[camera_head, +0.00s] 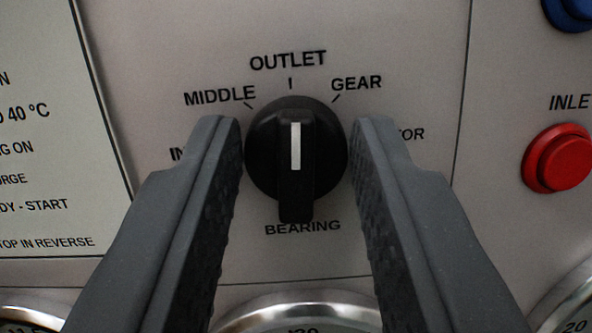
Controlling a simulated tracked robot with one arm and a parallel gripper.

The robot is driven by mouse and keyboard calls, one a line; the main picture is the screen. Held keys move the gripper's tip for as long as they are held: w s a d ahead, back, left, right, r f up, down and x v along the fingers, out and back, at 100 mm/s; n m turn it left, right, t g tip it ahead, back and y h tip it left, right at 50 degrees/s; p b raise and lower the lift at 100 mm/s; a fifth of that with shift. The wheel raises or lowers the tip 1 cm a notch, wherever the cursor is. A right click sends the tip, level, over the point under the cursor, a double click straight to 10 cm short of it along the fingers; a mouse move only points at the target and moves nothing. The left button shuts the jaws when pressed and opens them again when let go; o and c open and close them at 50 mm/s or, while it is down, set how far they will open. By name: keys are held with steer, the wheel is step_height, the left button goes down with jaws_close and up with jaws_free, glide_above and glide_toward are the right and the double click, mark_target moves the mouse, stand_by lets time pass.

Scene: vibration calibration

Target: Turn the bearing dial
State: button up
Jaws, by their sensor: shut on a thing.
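The bearing dial (266,146) is a round black knob with a raised grip bar and a white pointer line. It sits on a grey panel (300,22), and the white line points up toward the OUTLET mark. The label BEARING is below the knob. My gripper (296,150) has one dark grey finger on each side of the knob, the fingertips close against its left and right edges. It is shut on the knob. The fingers partly hide the labels at left and right.
A red button (559,158) is at the right, under a partly visible label, with a blue button (572,12) above it at the edge. Round gauges with metal rims (300,307) lie below. A printed instruction plate (50,150) is at the left.

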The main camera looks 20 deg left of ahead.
steer(key=shift+d+f+n, duration=0.1)
steer(key=shift+f+n, duration=0.1)
steer(key=shift+n, duration=0.5)
steer(key=o, duration=1)
steer(key=shift+c, duration=0.2)
steer(key=shift+r, duration=0.1)
steer(key=shift+s+y, duration=0.1)
steer(key=shift+y, duration=0.2)
steer(key=p+v, duration=0.3)
steer(key=v, duration=1)
steer(key=shift+s+p, duration=0.3)
